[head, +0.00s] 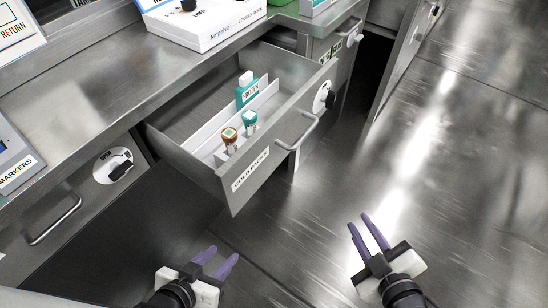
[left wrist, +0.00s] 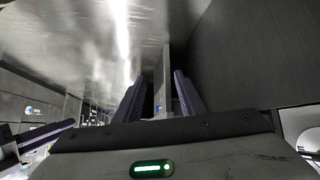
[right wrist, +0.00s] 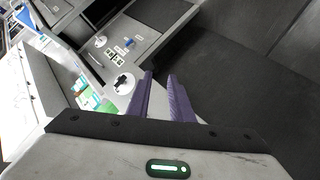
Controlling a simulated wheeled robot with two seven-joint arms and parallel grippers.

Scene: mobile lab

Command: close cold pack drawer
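The cold pack drawer (head: 213,188) is pulled out from the steel counter in the head view, with a "COLD PACKS" label (head: 250,170) and a bar handle (head: 298,132) on its front. Inside it are a teal box (head: 247,93) and two small capped vials (head: 250,120) beside a white divider. My left gripper (head: 216,259) is open and empty, below the drawer's near corner in the picture. My right gripper (head: 370,228) is open and empty, to the lower right of the drawer front. Neither gripper touches the drawer.
A closed drawer with a handle (head: 54,220) is at the left, next to a round lock plate (head: 113,165). A white box (head: 203,22) and a markers container (head: 14,160) stand on the counter (head: 95,92). The floor (head: 460,180) at the right is clear.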

